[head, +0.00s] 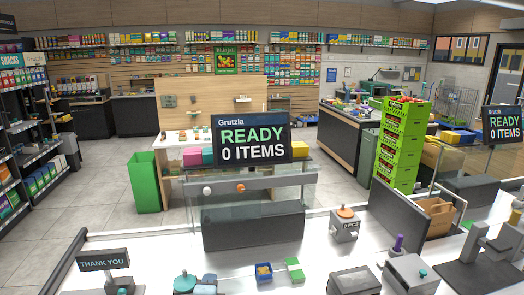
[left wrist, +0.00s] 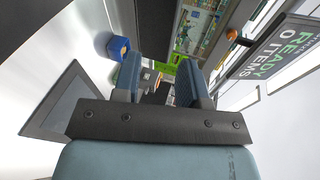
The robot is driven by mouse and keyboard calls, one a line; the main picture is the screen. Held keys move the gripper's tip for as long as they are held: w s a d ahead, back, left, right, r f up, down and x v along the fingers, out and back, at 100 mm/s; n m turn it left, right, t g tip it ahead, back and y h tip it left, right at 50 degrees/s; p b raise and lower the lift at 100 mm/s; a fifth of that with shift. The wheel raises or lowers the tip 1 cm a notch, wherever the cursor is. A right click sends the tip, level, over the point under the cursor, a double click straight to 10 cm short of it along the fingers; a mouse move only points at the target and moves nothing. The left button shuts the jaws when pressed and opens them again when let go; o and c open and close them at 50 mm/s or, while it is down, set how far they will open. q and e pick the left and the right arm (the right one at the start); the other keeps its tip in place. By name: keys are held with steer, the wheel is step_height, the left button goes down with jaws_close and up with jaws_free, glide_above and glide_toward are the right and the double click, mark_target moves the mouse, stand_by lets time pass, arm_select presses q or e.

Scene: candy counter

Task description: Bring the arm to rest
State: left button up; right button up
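My left gripper (head: 212,283) appears as a teal and blue-grey shape low in the head view, partly cut off by the bottom edge. In the left wrist view its two blue-grey fingers (left wrist: 159,82) stand apart with a clear gap. I see nothing gripped between them; background shows through the gap. The gripper is above the white counter (head: 140,262), to the left of a small blue bin (head: 263,279). That bin also shows beside the fingers in the left wrist view (left wrist: 118,47). I cannot make out my right gripper in either view.
A display reading READY 0 ITEMS (head: 252,140) stands behind the counter. A green item (head: 294,270) lies right of the bin. A grey box with an orange knob (head: 345,228) and a THANK YOU sign (head: 103,261) are on the counter. Green crates (head: 400,145) are stacked beyond.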

arm_select(q)
steer(key=s+f+n+g+h, duration=0.1)
steer(key=s+f+n, duration=0.1)
steer(key=s+f, duration=0.2)
steer(key=s+f+n+g, duration=0.1)
steer(key=s+f+n, duration=0.1)
steer(key=s, duration=0.5)
steer(key=s+a+f+n+h, duration=0.1)
steer(key=s+f+n, duration=0.1)
steer(key=s+f, duration=0.3)
steer(key=shift+s+f+n+g+h, duration=0.3)
steer(key=shift+s+f+n+g, duration=0.05)
steer(key=shift+n+g, duration=0.05)
steer(key=s+a+f+n, duration=0.1)
steer(key=s+n, duration=0.2)
steer(key=s, duration=0.2)
steer(key=s+a+f+n, duration=0.2)
steer(key=s+n, duration=0.1)
steer(key=s, duration=0.3)
steer(key=s+a+f+n+g, duration=0.1)
steer(key=s+a+n, duration=0.1)
steer(key=s, duration=0.4)
steer(key=shift+f+n+h, duration=0.25)
steer(key=shift+n+h, duration=0.15)
steer(key=shift+n, duration=0.1)
steer(key=shift+s, duration=0.1)
